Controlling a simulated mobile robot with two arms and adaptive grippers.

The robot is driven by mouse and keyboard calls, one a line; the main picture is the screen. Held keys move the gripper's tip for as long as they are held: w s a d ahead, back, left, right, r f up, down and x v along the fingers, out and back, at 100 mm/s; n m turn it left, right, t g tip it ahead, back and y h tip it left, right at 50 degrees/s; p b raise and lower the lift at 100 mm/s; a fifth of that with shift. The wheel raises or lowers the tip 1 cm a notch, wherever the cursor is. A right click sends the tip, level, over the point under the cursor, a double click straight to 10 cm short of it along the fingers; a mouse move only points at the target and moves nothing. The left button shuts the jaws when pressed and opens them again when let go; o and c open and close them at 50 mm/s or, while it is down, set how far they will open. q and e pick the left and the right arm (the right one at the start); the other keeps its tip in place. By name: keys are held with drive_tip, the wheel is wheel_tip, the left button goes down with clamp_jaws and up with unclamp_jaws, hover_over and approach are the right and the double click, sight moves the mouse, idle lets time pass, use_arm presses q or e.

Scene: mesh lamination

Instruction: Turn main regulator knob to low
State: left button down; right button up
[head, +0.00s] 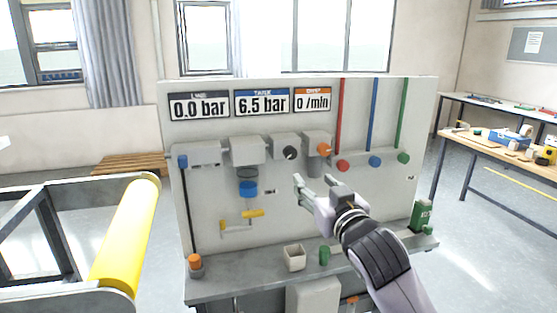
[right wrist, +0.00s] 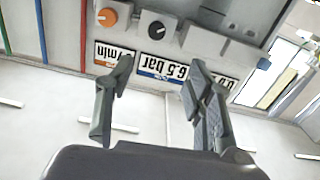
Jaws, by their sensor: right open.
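The black regulator knob (head: 290,152) sits on a grey box on the upright panel, with a light pointer mark on its face. It also shows in the right wrist view (right wrist: 157,29), where the picture is upside down. My right gripper (head: 313,181) is open and empty, below and slightly right of the knob in the head view and apart from it. In the right wrist view its two fingers (right wrist: 158,68) are spread, with the knob beyond the gap between them. My left gripper is not in view.
An orange knob (head: 323,149) is close right of the black one. Displays (head: 262,102) above read 0.0 bar, 6.5 bar and 0 /min. A blue-bowled filter (head: 247,188) and yellow lever (head: 252,213) are left. A small cup (head: 294,257) stands on the ledge below.

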drive_tip(key=p, duration=0.2)
approach(292, 155)
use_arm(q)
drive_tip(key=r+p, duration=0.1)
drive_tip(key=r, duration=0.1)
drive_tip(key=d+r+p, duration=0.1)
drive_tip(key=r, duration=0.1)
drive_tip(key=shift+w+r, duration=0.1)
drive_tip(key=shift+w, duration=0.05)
use_arm(e)
drive_tip(key=x, duration=0.9)
drive_tip(key=c, duration=1.1)
drive_tip(key=shift+c, duration=0.2)
